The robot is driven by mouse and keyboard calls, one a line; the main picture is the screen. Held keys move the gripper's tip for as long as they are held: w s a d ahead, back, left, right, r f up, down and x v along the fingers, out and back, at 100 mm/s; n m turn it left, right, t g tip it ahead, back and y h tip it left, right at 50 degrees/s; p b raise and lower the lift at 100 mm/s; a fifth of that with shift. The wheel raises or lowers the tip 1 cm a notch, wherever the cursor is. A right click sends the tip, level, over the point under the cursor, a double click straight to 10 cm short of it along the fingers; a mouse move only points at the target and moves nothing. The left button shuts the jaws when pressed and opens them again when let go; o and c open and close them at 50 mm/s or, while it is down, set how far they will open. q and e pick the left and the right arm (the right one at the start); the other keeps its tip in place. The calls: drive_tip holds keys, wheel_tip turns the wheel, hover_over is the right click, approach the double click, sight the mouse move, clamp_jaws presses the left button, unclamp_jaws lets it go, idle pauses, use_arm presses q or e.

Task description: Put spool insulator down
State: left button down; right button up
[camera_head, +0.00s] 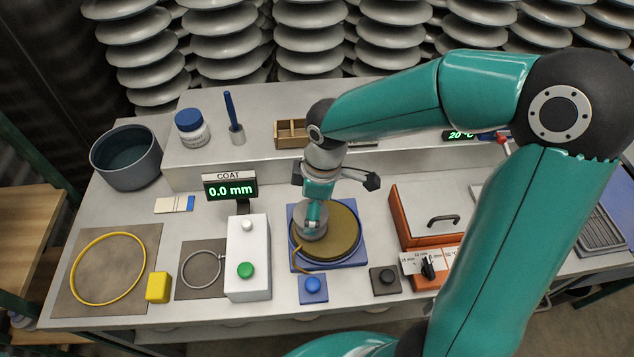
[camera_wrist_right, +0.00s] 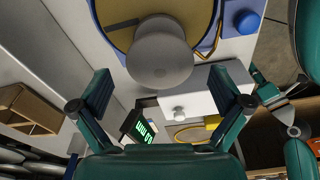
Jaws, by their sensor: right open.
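The spool insulator (camera_head: 309,231) is a pale grey, round-topped piece standing on the brown round plate (camera_head: 345,230) of a blue-based unit. In the right wrist view the insulator (camera_wrist_right: 160,58) shows its broad rounded end. My right gripper (camera_head: 316,205) is directly above it, partly covering it in the head view. In the right wrist view my right gripper (camera_wrist_right: 159,90) has its fingers wide apart, with nothing clasped between them; the insulator lies ahead of the gap.
A white box (camera_head: 247,275) with a green button and a COAT display (camera_head: 230,187) reading 0.0 mm stand left of the plate. A blue button (camera_head: 313,285) is in front. An orange-sided box (camera_head: 430,215) stands right. A yellow ring (camera_head: 78,243) lies far left.

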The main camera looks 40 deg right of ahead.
wheel_tip(320, 180, up, 8)
drive_tip(key=shift+s+d+r, duration=0.2)
drive_tip(key=shift+s+d, duration=0.15)
idle(0.4)
